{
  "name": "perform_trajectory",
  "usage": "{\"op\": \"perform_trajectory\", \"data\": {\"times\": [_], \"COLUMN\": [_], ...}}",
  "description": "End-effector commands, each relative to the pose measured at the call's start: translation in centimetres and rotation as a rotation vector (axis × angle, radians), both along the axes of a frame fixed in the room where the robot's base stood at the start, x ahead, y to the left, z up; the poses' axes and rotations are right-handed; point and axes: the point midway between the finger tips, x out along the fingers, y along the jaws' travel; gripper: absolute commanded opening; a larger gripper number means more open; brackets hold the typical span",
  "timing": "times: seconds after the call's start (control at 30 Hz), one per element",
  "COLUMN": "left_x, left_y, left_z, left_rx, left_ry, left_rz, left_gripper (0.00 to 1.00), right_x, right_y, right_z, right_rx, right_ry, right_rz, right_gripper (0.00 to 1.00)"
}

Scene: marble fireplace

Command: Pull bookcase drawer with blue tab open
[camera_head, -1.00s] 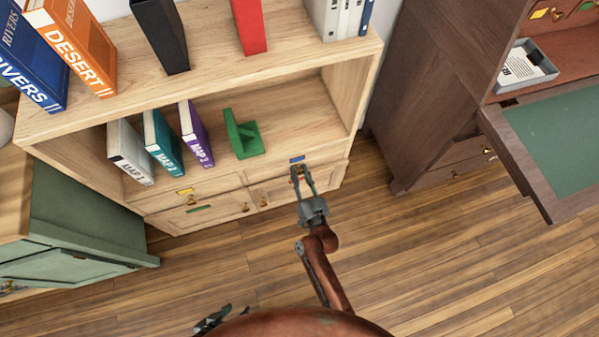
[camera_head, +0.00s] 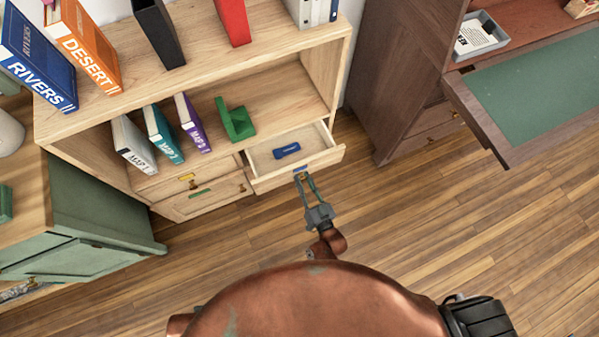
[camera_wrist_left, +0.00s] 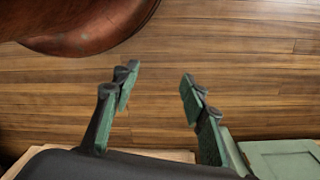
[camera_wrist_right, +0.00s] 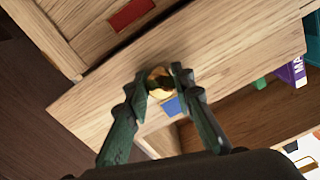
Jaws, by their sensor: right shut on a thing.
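The bookcase drawer with the blue tab (camera_head: 300,170) stands pulled out at the lower right of the wooden bookcase in the head view. A dark blue object (camera_head: 287,151) lies inside it. My right gripper (camera_head: 302,178) is at the drawer front, shut on its brass knob (camera_wrist_right: 158,83). In the right wrist view the fingers close around the knob, with the blue tab (camera_wrist_right: 174,106) just beside it. My left gripper (camera_wrist_left: 157,85) is open and empty above the wooden floor in the left wrist view; it is hidden in the head view.
A drawer with a yellow tab (camera_head: 187,177) and a door with a green tab (camera_head: 200,193) are shut at left. Books and a green bookend (camera_head: 235,120) stand on the shelf. A dark desk (camera_head: 520,90) stands at right, a green cabinet (camera_head: 100,220) at left. Floor between is clear.

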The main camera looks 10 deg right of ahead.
Motion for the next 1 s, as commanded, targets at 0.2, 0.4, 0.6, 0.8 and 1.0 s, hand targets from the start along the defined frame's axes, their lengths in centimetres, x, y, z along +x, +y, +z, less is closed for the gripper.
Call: {"op": "perform_trajectory", "data": {"times": [0.2, 0.4, 0.6, 0.8, 1.0], "left_x": [-0.1, -0.2, -0.1, -0.1, -0.1], "left_y": [0.3, 0.3, 0.3, 0.3, 0.4], "left_z": [-2.2, -2.9, -2.9, -2.9, -2.9], "left_rx": [0.006, 0.007, 0.007, 0.007, 0.007], "left_ry": [-0.002, -0.001, -0.002, -0.001, -0.001], "left_rz": [-0.002, -0.002, -0.002, -0.002, -0.002], "left_gripper": [0.40, 0.40, 0.40, 0.40, 0.40], "right_x": [-1.8, -2.2, -2.2, -2.2, -2.1], "right_y": [-0.3, -0.4, -0.4, -0.4, -0.5], "right_z": [0.0, -0.1, -0.1, -0.1, -0.1], "right_rx": [0.000, 0.000, -0.001, -0.001, 0.000], "right_ry": [0.002, 0.002, 0.003, 0.003, 0.001], "right_rz": [0.002, 0.001, 0.001, 0.001, 0.000], "right_gripper": [0.00, 0.00, 0.00, 0.31, 0.41]}}
